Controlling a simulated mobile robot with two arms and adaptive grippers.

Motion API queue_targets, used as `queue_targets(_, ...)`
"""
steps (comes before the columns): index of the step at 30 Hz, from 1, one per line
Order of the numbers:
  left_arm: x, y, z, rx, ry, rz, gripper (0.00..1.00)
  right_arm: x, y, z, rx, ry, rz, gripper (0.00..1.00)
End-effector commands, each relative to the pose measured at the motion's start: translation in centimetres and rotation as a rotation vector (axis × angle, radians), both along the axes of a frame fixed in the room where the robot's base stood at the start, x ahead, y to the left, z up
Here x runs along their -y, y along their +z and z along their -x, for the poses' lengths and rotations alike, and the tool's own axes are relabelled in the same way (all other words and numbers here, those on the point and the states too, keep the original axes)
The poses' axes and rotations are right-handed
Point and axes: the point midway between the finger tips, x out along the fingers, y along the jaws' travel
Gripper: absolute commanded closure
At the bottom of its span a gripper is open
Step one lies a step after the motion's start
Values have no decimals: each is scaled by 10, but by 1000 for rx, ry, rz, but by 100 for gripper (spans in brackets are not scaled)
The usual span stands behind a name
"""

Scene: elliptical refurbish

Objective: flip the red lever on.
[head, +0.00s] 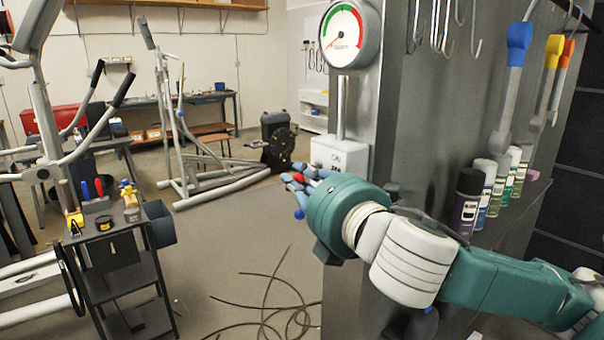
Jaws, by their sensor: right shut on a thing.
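A white switch box (338,155) marked "ON" is mounted on the narrow end of the grey panel, below a round gauge. The red knob of the lever (298,177) shows just left of and below the box. My right arm reaches in from the right, and my right gripper (299,190) is at the lever, its blue fingers around the red knob. The gripper is shut on the lever, though the wrist hides part of the fingers and the lower box. My left gripper is not in view.
The gauge (350,33) has a red and green dial. Spray cans (467,203) and hanging tools (515,75) line the panel at right. A black tool cart (120,265) and exercise machines stand left. Cables (270,300) lie on the open floor.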

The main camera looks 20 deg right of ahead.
Motion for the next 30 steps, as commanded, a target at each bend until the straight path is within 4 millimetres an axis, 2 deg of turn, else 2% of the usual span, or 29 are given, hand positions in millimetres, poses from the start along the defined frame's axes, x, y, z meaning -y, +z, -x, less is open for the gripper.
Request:
queue_targets(1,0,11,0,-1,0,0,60,-5,4,1,-22,12,-38,100)
queue_targets(3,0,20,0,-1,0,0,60,-6,8,2,-45,12,-99,100)
queue_targets(15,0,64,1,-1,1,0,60,-5,28,2,-168,10,-447,100)
queue_targets(21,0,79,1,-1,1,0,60,-3,35,1,-214,9,-584,100)
queue_targets(30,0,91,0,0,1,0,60,0,41,0,-253,11,-705,100)
